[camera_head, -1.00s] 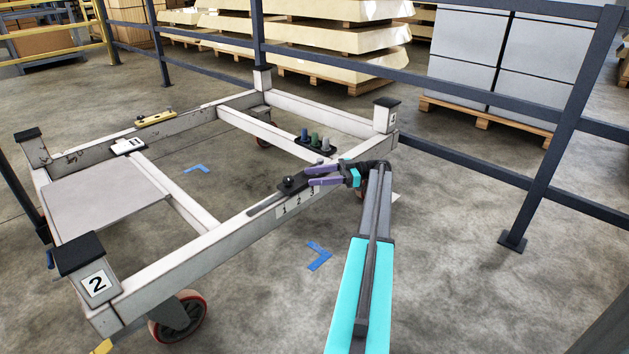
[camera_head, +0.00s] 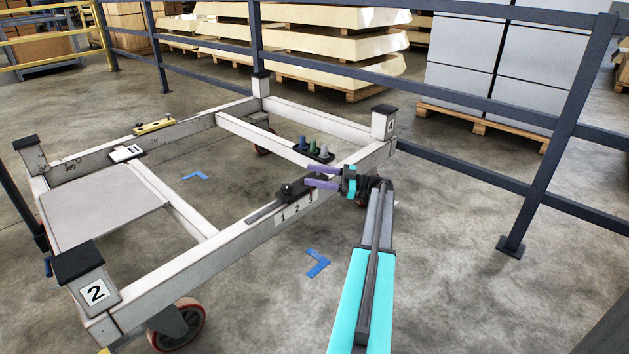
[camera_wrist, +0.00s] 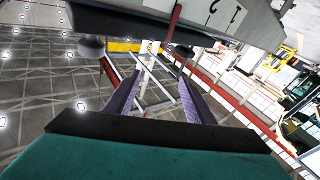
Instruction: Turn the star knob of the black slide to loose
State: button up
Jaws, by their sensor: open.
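The black slide (camera_head: 296,195) lies on top of the trolley's near rail (camera_head: 190,262), above a plate marked 1, 2, 3 (camera_head: 297,208). Its dark star knob (camera_head: 286,189) stands up near the slide's left part. My gripper (camera_head: 308,177) is open, its two purple fingers pointing left over the right part of the slide. The tips are a short way right of the knob and a little higher in the picture, apart from it. In the wrist view the fingers (camera_wrist: 160,92) are spread with nothing between them. I cannot tell the knob's turn position.
Blue, green and grey pegs (camera_head: 313,146) stand in a dark holder on the cross rail behind my gripper. A yellow level-like bar (camera_head: 154,126) sits on the far rail. Corner posts (camera_head: 384,118) rise from the frame. A dark fence (camera_head: 470,164) runs behind and right.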

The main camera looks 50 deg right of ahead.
jog(key=s+d+r+m+t+h+p, duration=0.2)
jog(key=s+d+r+m+h, duration=0.15)
jog(key=s+m+h, duration=0.55)
jog(key=s+d+r+m+t+h+p, duration=0.15)
jog(key=s+d+m+h, duration=0.3)
jog(key=h, duration=0.95)
jog(key=s+f+m+g+h+p, duration=0.1)
jog(key=s+f+m+g+h, duration=0.1)
jog(key=s+f+m+g, duration=0.2)
jog(key=s+f+m+g+h+p, duration=0.1)
jog(key=s+f+m+g+h, duration=0.2)
jog(key=s+g, duration=0.6)
jog(key=s+f+m, duration=0.1)
jog(key=s+m, duration=0.1)
jog(key=s, duration=0.2)
jog(key=shift+a, duration=0.4)
jog(key=shift+s, duration=0.1)
jog(key=shift+c, duration=0.4)
jog(key=c, duration=0.4)
jog(key=shift+s, duration=0.1)
